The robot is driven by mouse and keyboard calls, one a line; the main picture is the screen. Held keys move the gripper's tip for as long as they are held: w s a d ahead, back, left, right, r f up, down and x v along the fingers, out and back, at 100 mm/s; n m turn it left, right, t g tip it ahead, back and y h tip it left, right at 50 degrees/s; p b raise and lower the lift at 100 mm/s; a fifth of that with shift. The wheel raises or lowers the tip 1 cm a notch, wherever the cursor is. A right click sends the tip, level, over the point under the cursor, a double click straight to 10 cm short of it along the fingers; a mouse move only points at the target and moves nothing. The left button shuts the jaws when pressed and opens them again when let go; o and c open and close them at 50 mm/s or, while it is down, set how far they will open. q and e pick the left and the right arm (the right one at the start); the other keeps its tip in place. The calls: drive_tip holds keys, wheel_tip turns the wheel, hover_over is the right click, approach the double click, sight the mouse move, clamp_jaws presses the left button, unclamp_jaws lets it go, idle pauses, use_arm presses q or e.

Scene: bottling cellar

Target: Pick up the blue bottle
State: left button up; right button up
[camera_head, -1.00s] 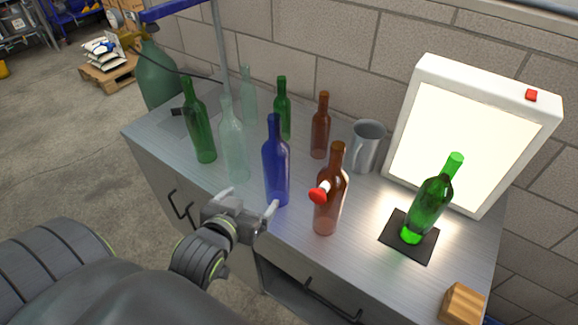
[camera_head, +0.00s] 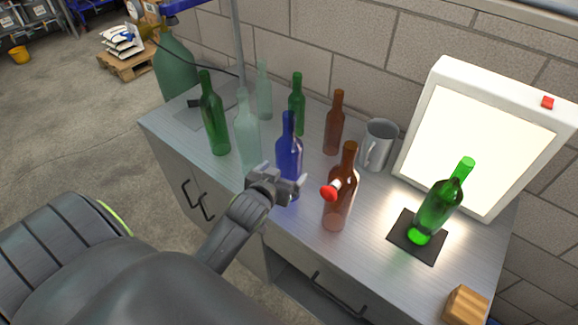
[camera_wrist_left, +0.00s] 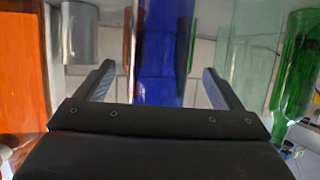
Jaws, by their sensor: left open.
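The blue bottle (camera_head: 289,152) stands upright on the metal counter among the other bottles. In the left wrist view the blue bottle (camera_wrist_left: 165,55) is straight ahead, in the gap between the two fingers. My left gripper (camera_head: 288,184) is at the near side of the bottle, low on its body, and hides part of its lower half. In the left wrist view the left gripper (camera_wrist_left: 158,88) is open, with its fingers apart on either side of the bottle. I cannot tell how deep the bottle is between the fingers. My right gripper is not in view.
A brown bottle (camera_head: 340,205) with a red piece (camera_head: 329,191) in front of it stands close on the right. A pale bottle (camera_head: 247,132) stands close on the left. Several more bottles, a grey mug (camera_head: 378,146) and a bright light panel (camera_head: 475,145) stand behind and right.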

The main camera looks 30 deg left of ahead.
sight(286, 144)
use_arm(q)
drive_tip(key=shift+f+p+x, duration=0.2)
drive_tip(key=shift+p+x, duration=0.25)
drive_tip(key=shift+x, duration=1.95)
drive_tip(key=shift+s+d, duration=0.1)
drive_tip(key=shift+s, duration=0.05)
drive_tip(key=shift+c, duration=0.3)
drive_tip(key=c, duration=1.3)
drive_tip(key=shift+r, duration=5.05)
